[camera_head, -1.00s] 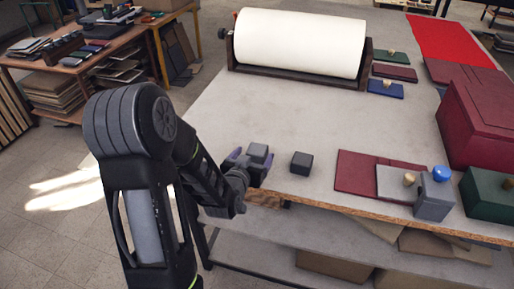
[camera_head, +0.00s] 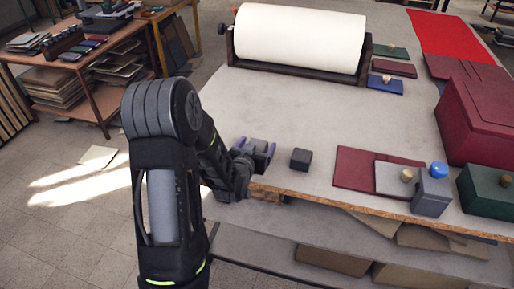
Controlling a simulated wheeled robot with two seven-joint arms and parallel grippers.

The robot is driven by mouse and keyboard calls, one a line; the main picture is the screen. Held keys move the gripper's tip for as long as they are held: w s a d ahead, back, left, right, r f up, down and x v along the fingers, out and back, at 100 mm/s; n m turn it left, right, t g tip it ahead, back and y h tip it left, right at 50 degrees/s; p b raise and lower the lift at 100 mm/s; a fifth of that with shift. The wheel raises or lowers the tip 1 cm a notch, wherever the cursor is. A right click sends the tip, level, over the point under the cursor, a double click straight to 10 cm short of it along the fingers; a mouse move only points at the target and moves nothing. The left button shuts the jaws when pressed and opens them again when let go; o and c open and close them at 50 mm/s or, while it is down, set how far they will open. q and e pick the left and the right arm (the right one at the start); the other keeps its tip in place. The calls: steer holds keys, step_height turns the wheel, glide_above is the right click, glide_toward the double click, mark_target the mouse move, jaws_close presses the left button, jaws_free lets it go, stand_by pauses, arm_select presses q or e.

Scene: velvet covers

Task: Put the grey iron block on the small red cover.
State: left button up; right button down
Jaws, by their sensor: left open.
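A dark grey block (camera_head: 301,159) stands on the table near its front edge. A larger grey block (camera_head: 432,197) with a blue knob stands further right by the same edge; I cannot tell which is the iron one. A small dark red cover (camera_head: 395,70) with a wooden knob lies at the back, beside the roller. A larger dark red cover (camera_head: 358,170) lies flat in front. My left gripper (camera_head: 257,148) is open, left of the dark block and apart from it. A grey shape shows between its fingers; I cannot tell whether it is a separate block. My right gripper is out of view.
A grey cover (camera_head: 390,183) with a wooden knob overlaps the front red cover's right side. A big dark red box (camera_head: 480,120) and a green block (camera_head: 488,190) stand at the right. A white roll (camera_head: 300,40) sits at the back. The table's middle (camera_head: 310,112) is clear.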

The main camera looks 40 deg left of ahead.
mark_target(257, 144)
arm_select(q)
steer(key=shift+p+x, duration=0.3)
steer(key=shift+x, duration=1.3)
steer(key=shift+c, duration=0.6)
jaws_close()
steer(key=shift+r, duration=0.15)
